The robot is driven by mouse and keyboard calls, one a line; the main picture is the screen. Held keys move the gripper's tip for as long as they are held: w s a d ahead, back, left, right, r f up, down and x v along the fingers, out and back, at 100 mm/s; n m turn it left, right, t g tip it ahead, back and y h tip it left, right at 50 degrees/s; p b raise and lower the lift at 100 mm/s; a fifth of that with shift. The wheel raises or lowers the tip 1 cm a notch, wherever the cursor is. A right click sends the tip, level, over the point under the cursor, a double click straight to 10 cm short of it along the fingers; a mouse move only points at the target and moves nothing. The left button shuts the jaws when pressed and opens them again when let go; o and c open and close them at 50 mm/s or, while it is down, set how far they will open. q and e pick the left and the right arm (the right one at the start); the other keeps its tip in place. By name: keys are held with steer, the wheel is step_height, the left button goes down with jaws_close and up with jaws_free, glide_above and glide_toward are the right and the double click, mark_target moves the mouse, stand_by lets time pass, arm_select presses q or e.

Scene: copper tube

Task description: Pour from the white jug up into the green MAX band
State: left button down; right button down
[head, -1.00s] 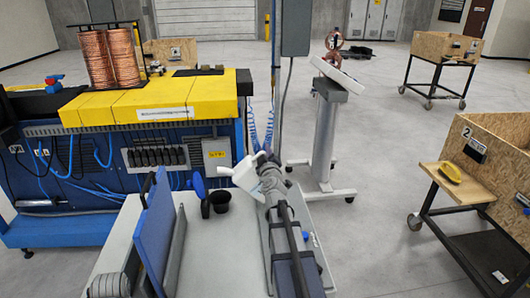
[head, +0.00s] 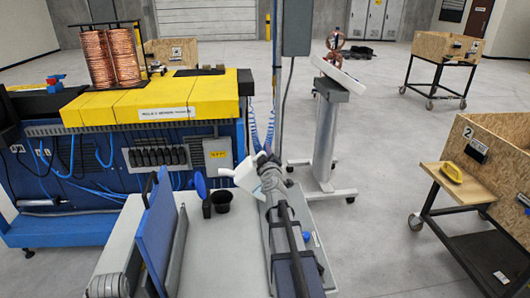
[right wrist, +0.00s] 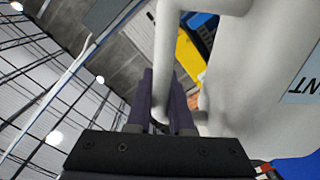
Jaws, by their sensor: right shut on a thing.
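The white jug (head: 247,178) is in the air, tilted, with its spout end toward the left. It is up and to the right of a black funnel-like cup (head: 222,201) and apart from it in the picture. My right gripper (head: 270,172) is shut on the jug. In the right wrist view, the fingers (right wrist: 165,105) close around the jug's white handle (right wrist: 174,55). The jug's body (right wrist: 245,75) fills the right side there, with part of a label. No green MAX band can be made out, and no stream of liquid shows. My left gripper is outside the view.
A blue round cap (head: 200,185) stands up beside the black cup. A blue upright panel (head: 152,238) stands on the left of the grey surface (head: 222,258). A blue machine with a yellow top (head: 150,105) is behind. A grey pole (head: 278,100) rises close behind the jug.

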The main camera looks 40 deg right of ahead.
steer(key=shift+w+a+f+n, duration=0.15)
steer(key=shift+w+a+n, duration=0.15)
steer(key=shift+a+n, duration=0.45)
stand_by(2.2)
